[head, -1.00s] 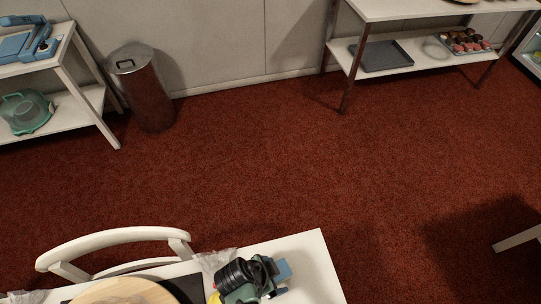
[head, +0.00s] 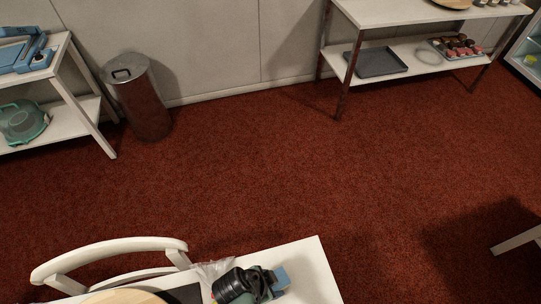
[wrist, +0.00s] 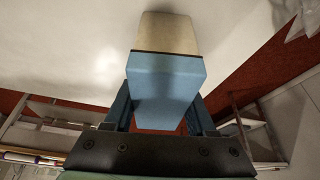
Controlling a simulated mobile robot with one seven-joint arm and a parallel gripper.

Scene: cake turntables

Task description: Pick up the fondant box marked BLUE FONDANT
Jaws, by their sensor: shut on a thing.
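A fondant box with a blue end and a cream part beyond it (wrist: 167,75) fills the middle of the wrist view. No marking is readable on the faces I see. My gripper (wrist: 162,112) is shut on the box, with a blue finger on each side of it. In the head view my gripper (head: 262,285) is over the white table (head: 306,268) at the bottom, and a small blue part of the box (head: 281,278) shows at its right. I cannot tell whether the box touches the tabletop.
A white chair (head: 110,250) stands against the table's far side. A clear bag (head: 213,270) and a round wooden board (head: 125,297) are left of my gripper. Beyond open red floor stand a metal bin (head: 143,100), a left shelf (head: 78,108) and a right shelf unit (head: 345,65).

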